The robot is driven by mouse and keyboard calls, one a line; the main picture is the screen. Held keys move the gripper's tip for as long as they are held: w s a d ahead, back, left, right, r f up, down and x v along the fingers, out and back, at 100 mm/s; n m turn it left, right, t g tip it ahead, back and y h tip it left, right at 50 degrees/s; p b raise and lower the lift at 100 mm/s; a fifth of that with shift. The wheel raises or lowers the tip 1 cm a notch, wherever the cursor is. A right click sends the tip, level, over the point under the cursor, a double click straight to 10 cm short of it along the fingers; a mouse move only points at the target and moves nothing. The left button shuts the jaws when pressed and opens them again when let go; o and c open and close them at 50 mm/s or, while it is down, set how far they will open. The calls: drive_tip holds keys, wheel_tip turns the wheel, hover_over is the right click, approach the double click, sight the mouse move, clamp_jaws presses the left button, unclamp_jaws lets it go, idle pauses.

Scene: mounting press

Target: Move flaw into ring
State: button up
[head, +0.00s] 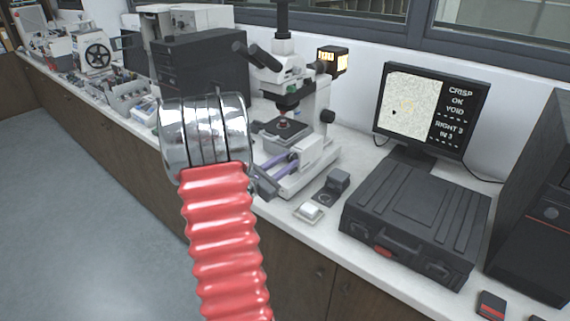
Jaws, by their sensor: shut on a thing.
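The monitor (432,105) shows a grainy pale picture with a thin yellow ring (407,104) and a small black flaw (394,113). The flaw lies outside the ring, to its lower left. Text beside it reads CRISP, OK, VOID, RIGHT 3, IN 3. The microscope (290,110) stands on the bench with a small reddish sample on its dark stage (287,128). My gripper (266,184), dark and mostly hidden behind my red arm, is shut at a purple stage knob (279,163) low on the microscope's left; the exact grip is hidden.
A black case (418,222) lies right of the microscope, before the monitor. A small black box (337,182) and a white switch (309,211) sit near the bench's front edge. A dark computer tower (535,200) stands far right; other equipment fills the left.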

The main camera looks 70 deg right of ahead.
drive_tip(key=m, duration=0.6)
drive_tip(key=shift+d+m, duration=0.1)
drive_tip(key=shift+m, duration=0.3)
idle(0.3)
drive_tip(key=o, duration=1.1)
drive_tip(key=shift+c, duration=0.2)
drive_tip(key=v, duration=1.4)
drive_tip(key=shift+s+r, duration=0.1)
drive_tip(key=shift+r, duration=0.05)
drive_tip(key=shift+c, duration=0.4)
